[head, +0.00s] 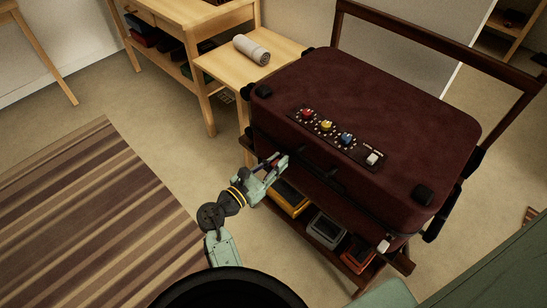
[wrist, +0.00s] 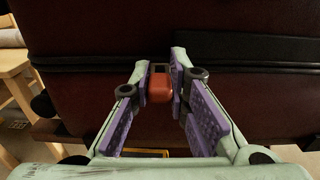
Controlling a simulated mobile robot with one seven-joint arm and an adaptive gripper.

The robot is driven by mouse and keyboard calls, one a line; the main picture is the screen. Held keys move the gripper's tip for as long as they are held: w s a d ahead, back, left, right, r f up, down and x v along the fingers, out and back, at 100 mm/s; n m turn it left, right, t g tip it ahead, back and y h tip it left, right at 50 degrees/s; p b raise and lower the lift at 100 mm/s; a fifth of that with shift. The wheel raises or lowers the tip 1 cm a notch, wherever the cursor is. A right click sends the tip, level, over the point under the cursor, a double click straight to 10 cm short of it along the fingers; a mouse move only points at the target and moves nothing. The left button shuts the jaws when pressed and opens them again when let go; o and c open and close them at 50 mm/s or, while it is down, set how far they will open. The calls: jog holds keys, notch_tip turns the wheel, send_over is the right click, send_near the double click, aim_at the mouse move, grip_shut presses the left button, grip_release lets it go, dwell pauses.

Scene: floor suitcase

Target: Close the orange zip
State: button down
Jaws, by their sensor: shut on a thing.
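The dark red suitcase (head: 400,105) lies flat on a wooden stand, its front side towards me. The orange zip (wrist: 159,88) shows in the wrist view as a small orange pull on the suitcase's front seam, left of the black handle (wrist: 262,48). My gripper (head: 277,164) is at the left part of the suitcase's front in the head view. In the wrist view its fingers (wrist: 161,78) are shut around the orange pull, one on each side. In the head view the pull is mostly hidden by the fingers.
A panel with red, yellow and blue dials (head: 335,137) is on the suitcase top. A white pull (head: 384,246) hangs at the front right seam. Boxes fill the shelf below. A bench (head: 285,58) with a grey roll (head: 251,49) stands behind left. The striped rug (head: 90,215) is clear.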

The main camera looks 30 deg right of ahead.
jog(key=shift+s+d+f, duration=0.1)
jog(key=shift+s+d, duration=0.05)
jog(key=shift+s, duration=0.15)
jog(key=c, duration=1.5)
grip_release()
jog(key=shift+w, duration=0.1)
jog(key=v, duration=1.2)
